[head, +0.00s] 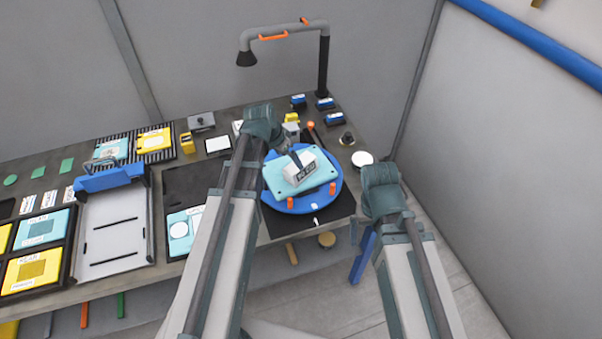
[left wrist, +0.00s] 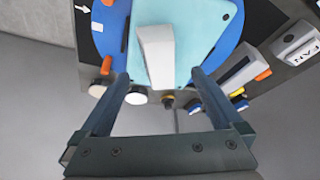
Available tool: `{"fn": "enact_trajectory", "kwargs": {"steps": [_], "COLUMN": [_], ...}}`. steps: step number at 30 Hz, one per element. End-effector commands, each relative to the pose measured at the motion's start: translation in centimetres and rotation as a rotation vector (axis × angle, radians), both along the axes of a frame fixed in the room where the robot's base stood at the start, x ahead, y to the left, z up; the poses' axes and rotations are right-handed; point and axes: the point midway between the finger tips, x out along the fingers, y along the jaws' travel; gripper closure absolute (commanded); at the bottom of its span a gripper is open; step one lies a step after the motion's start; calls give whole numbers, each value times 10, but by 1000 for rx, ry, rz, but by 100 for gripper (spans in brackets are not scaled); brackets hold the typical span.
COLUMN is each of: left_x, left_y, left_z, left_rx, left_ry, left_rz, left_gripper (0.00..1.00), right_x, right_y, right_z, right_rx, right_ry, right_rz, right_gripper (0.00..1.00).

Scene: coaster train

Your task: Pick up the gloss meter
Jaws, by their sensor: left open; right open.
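The gloss meter (head: 299,170), seemingly the white block with a dark label, rests on a teal plate (head: 322,181) on a round blue turntable (head: 335,197). In the left wrist view the white block (left wrist: 157,55) lies beyond and between the fingertips, its lower end near them. My left gripper (head: 296,158) is over the block in the head view; in the left wrist view its fingers (left wrist: 161,78) are open, with nothing held. Whether a finger touches the block is unclear.
A lamp (head: 323,65) on a bent pole stands behind. Blue blocks (head: 325,103), a dark knob (head: 347,138) and a white disc (head: 362,158) stand around the turntable. A blue-ended tray (head: 112,225) and black trays with yellow and teal plates fill the left side.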

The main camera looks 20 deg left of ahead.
Motion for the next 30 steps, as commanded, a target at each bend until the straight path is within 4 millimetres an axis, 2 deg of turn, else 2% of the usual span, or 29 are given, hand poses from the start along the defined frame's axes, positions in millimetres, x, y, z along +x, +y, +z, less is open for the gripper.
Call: {"fn": "enact_trajectory", "kwargs": {"steps": [1,6,9,19,30], "left_x": [4,12,16,19,37], "left_y": [-1,-6,-8,-11,-26], "left_z": [-15,-38,-45,-49,-88], "left_rx": [0,0,0,0,0], "left_ry": [0,0,0,0,0], "left_rz": [-1,0,1,0,0], "left_gripper": [0,0,0,0,0], "right_x": [0,0,0,0,0], "right_y": [0,0,0,0,0], "right_z": [-15,-38,-45,-49,-88], "right_rx": [0,-1,-1,-1,-1], "right_ry": [0,0,0,0,0], "right_rz": [1,3,3,2,1], "right_gripper": [0,0,0,0,0]}}
